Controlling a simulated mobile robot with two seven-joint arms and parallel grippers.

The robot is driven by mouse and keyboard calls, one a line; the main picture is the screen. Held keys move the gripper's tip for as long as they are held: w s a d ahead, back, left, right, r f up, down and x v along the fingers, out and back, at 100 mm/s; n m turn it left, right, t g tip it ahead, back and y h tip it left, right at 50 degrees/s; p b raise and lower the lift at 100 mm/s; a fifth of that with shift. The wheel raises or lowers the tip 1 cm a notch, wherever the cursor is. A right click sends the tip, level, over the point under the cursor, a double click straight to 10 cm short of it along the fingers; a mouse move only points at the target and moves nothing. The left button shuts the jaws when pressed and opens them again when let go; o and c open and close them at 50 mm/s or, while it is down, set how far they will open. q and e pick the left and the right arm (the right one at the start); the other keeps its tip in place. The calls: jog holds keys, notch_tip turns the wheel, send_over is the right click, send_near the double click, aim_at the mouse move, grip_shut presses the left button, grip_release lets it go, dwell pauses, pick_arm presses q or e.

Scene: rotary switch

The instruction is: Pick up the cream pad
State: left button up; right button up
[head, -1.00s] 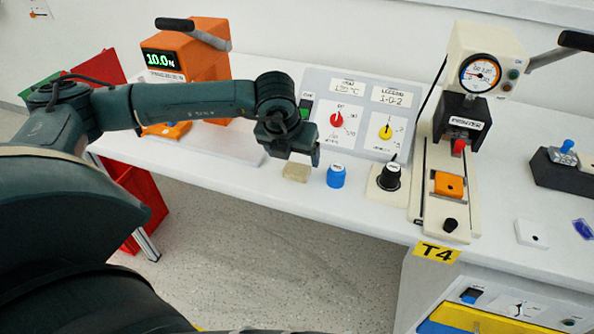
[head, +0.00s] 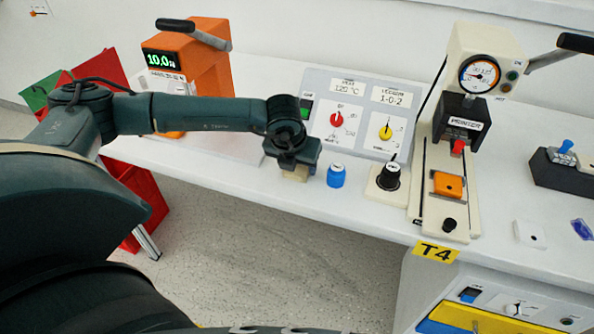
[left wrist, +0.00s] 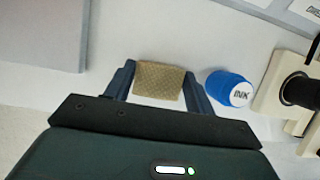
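The cream pad (head: 296,174) lies on the white table near its front edge, partly hidden under my left gripper (head: 292,165) in the head view. In the left wrist view the pad (left wrist: 160,82) is a speckled tan block between the two fingers of my left gripper (left wrist: 160,84). The fingers are spread, one on each side of the pad. I cannot tell whether they touch it. My right gripper is not in view.
A blue ink pot (head: 336,175) stands close to the right of the pad. A black-handled stamp (head: 389,177) and a press (head: 450,185) stand further right. A control panel (head: 355,115) is behind, and an orange device (head: 195,65) is back left.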

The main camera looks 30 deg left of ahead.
aim_at(297, 168)
pick_arm(q)
jog(key=c, duration=0.4)
notch_tip(297, 168, up, 10)
jog(key=shift+r, duration=0.1)
jog(key=o, duration=0.4)
jog(key=c, duration=0.4)
jog(key=shift+o, duration=0.2)
